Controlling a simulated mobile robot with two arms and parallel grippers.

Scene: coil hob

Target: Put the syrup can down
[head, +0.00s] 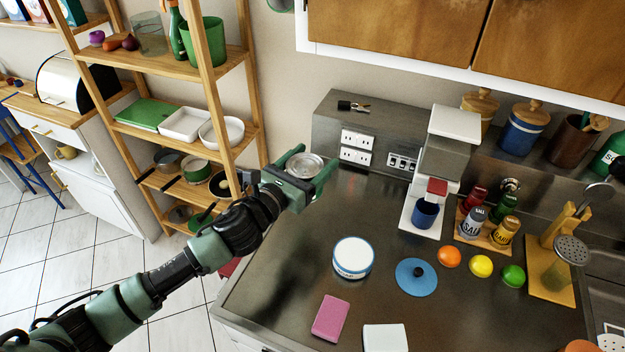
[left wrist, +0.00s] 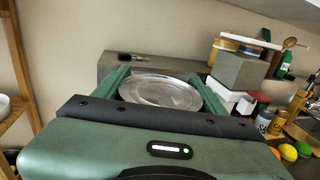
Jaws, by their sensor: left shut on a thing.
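The syrup can (head: 304,165) shows only its round silver top; its side and label are hidden. It is between the two green fingers of my left gripper (head: 318,158), which is shut on it near the left back part of the dark counter (head: 300,245). In the left wrist view the can's silver top (left wrist: 160,92) also fills the space between the fingers. I cannot tell whether the can's base touches the counter. My right gripper is not in view.
A grey socket box (head: 345,125) with keys on top stands behind the gripper. A white round tin (head: 353,257), a blue lid (head: 416,275), a pink sponge (head: 331,318) and a coffee machine (head: 446,160) stand to the right. The counter between gripper and tin is bare.

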